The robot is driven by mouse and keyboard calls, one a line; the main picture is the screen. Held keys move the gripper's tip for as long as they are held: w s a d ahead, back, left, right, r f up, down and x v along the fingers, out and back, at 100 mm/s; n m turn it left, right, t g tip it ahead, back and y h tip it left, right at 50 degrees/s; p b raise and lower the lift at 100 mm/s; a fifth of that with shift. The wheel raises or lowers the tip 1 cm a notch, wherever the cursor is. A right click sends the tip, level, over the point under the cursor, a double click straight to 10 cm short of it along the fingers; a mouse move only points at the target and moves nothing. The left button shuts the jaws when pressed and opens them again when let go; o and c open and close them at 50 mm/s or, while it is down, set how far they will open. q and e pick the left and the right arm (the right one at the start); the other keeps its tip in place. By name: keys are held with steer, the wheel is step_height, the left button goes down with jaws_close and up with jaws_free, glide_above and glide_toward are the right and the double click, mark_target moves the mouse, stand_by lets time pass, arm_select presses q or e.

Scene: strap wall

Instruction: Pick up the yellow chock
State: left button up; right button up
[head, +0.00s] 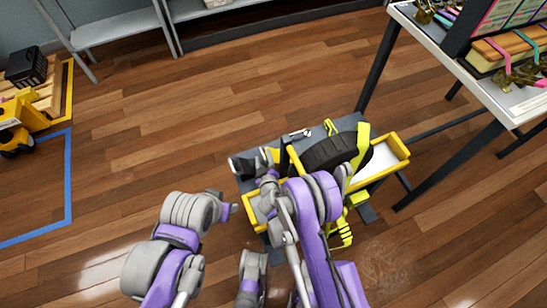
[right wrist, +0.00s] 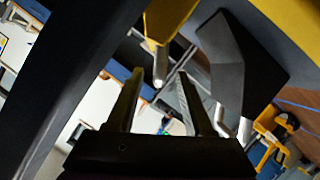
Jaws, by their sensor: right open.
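My right gripper (head: 250,163) is over the left end of a grey bench with yellow trays. In the right wrist view its two fingers (right wrist: 160,75) are apart with nothing held between them. A yellow piece (right wrist: 168,18) shows just past the fingertips, with a thin metal rod below it. I cannot tell whether it is the chock. In the head view a narrow yellow piece (head: 285,158) stands right of the gripper, partly hidden by my arm. No chock can be made out for certain. My left arm is at the lower left, and its jaws cannot be made out.
A black tyre (head: 330,153) lies on the bench beside a yellow tray (head: 396,150). A white table (head: 480,88) with straps stands at the right. A grey shelf (head: 115,27) is at the back left.

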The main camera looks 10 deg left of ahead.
mark_target(262, 152)
steer(key=x, duration=0.4)
steer(key=shift+w+a+b, duration=0.1)
steer(key=shift+w+b, duration=0.2)
steer(key=shift+b, duration=0.1)
steer(key=shift+c, duration=0.3)
jaws_close()
stand_by(0.8)
